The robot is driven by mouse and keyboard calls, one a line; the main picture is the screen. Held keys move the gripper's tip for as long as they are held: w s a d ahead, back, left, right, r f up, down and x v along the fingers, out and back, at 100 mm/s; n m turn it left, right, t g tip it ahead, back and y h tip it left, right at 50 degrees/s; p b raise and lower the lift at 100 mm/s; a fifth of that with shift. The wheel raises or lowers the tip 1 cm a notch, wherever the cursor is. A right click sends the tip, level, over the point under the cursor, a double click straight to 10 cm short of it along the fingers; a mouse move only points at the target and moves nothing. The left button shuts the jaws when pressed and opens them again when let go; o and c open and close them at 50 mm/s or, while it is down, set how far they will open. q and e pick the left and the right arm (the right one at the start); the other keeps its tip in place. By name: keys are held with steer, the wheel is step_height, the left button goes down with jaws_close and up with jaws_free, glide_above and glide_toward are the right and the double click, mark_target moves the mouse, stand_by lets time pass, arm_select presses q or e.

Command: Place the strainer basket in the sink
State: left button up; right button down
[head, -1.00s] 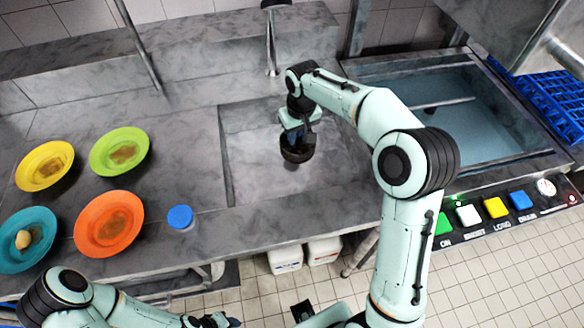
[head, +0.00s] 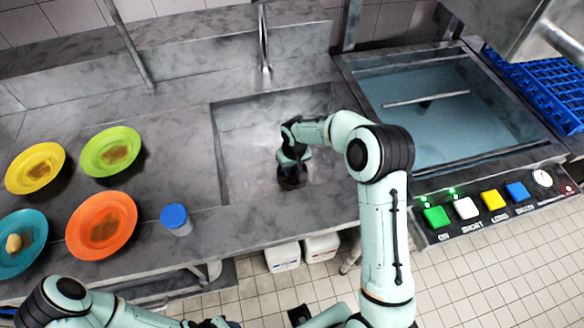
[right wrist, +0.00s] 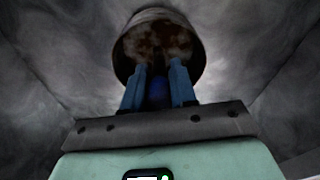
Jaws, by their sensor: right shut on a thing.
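The strainer basket (head: 291,179) is a dark round cup with brownish residue inside. It is in the sink (head: 240,180), low in the basin; I cannot tell whether it touches the bottom. My right gripper (head: 290,160) reaches down into the sink from above and is shut on the basket.
Yellow (head: 20,178), green (head: 92,158), orange (head: 80,236) and teal (head: 35,262) plates with food lie on the left counter. A blue-lidded cup (head: 176,217) stands near the sink. A faucet (head: 264,45) rises behind it. A water-filled basin (head: 450,130) and button panel (head: 465,215) are at right.

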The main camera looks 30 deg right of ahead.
steer(key=shift+f, duration=0.25)
steer(key=shift+f, duration=0.1)
steer(key=shift+f, duration=0.15)
steer(key=c, duration=0.9)
jaws_free()
steer(key=shift+r, duration=0.5)
step_height(320, 180, up, 11)
steer(key=s, duration=0.1)
steer(key=shift+s+r, duration=0.2)
